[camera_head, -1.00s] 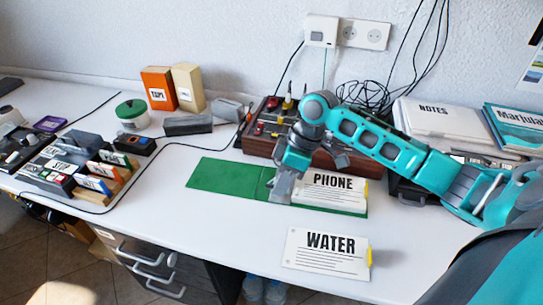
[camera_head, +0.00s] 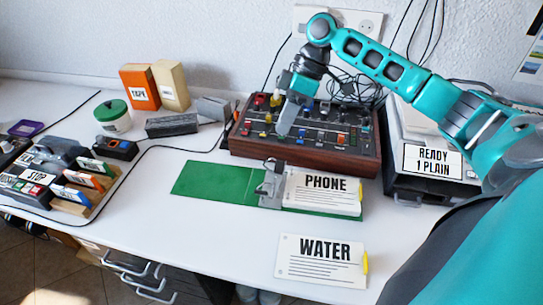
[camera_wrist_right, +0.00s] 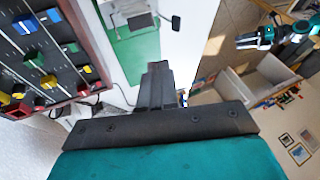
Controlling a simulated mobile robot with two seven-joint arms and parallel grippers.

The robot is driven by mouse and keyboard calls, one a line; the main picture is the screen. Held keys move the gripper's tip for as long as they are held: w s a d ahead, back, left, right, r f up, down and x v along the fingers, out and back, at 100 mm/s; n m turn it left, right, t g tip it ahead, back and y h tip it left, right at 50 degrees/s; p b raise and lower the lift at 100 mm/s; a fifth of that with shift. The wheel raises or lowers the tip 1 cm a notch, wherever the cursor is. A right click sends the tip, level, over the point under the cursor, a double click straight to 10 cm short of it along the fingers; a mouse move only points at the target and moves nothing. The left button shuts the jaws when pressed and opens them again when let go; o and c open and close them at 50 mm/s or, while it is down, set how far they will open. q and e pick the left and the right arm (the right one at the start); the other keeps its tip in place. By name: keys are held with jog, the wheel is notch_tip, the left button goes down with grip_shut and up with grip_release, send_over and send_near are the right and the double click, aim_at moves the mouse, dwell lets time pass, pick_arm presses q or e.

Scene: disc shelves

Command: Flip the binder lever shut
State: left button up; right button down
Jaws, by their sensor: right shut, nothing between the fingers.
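The green binder (camera_head: 215,183) lies open on the white table. Its metal lever mechanism (camera_head: 270,190) sits by the spine, left of the PHONE sheets (camera_head: 322,190). The lever (camera_head: 270,164) appears to stand up from the mechanism, with a dark end that also shows in the right wrist view (camera_wrist_right: 175,22). My right gripper (camera_head: 283,131) is shut and empty, over the mixing console behind the binder, apart from the lever.
The brown mixing console (camera_head: 300,150) stands behind the binder. A WATER card (camera_head: 320,260) lies in front. A READY 1 PLAIN box (camera_head: 432,160) is at the right. Boxes and a green-lidded jar (camera_head: 112,117) stand at the left. Table around the binder's left is clear.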

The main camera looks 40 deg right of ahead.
jog(key=s+a+x, duration=0.1)
jog(key=s+x, duration=0.1)
jog(key=x, duration=1)
jog(key=shift+s+a+b, duration=0.2)
jog(key=shift+s+b, duration=0.1)
jog(key=shift+b, duration=0.1)
jog(key=shift+w, duration=0.1)
